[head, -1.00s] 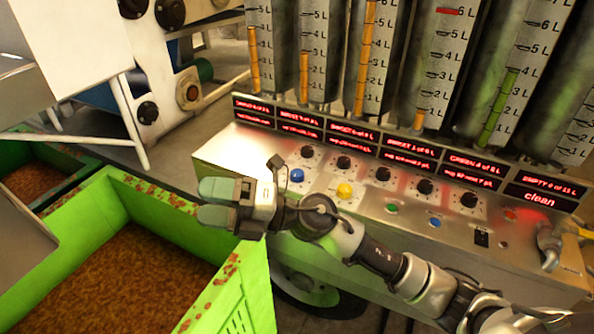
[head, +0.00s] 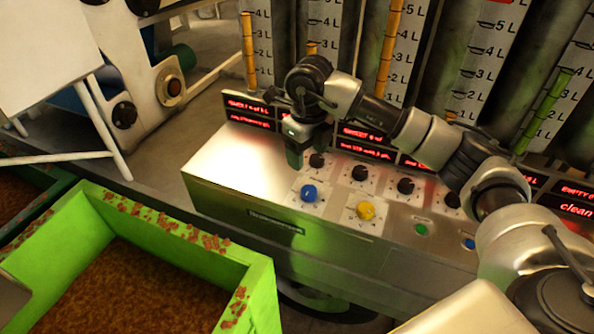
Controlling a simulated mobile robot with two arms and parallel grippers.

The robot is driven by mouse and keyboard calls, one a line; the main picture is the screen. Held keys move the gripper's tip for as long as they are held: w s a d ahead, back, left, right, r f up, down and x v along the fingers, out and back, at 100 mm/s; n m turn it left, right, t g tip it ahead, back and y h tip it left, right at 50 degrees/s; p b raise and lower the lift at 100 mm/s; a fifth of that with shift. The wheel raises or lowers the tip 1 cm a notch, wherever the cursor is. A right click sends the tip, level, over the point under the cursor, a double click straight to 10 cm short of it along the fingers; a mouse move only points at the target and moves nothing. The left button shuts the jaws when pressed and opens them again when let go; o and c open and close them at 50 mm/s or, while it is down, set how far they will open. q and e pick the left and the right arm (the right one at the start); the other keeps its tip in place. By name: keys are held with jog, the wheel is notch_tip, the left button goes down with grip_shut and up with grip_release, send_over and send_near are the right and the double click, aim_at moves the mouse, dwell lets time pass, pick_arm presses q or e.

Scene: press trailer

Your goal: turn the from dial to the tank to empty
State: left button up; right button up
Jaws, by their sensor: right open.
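A steel control panel (head: 235,165) carries a blue dial (head: 309,193), a yellow dial (head: 366,210) and a row of black dials, the leftmost one (head: 317,160) near my gripper. I cannot read which dial is the from dial. My right gripper (head: 295,158) is open, points down and hangs over the panel, just left of the leftmost black dial and above the blue dial in the picture. Whether it touches the panel is unclear. Several tanks with level scales (head: 390,50) stand behind the panel. My left gripper is out of view.
Red displays (head: 250,108) line the panel's back; my right arm covers some. A green button (head: 421,229) sits right of the yellow dial. A green bin (head: 262,290) of brown pulp stands at the front left. The panel's left end is bare.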

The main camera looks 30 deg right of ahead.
aim_at(309, 190)
jog(key=s+f, duration=0.2)
jog(key=f, duration=0.1)
jog(key=shift+s+p, duration=0.15)
jog(key=shift+p, duration=0.2)
jog(key=f, duration=0.5)
jog(key=shift+w+f+p, duration=0.35)
jog(key=shift+w+f, duration=0.05)
jog(key=shift+s+a+f, duration=0.1)
jog(key=shift+f, duration=0.4)
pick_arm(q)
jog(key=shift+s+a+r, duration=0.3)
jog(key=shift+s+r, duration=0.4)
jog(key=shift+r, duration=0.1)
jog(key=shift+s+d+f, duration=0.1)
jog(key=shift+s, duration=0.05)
pick_arm(e)
jog(key=c, duration=0.9)
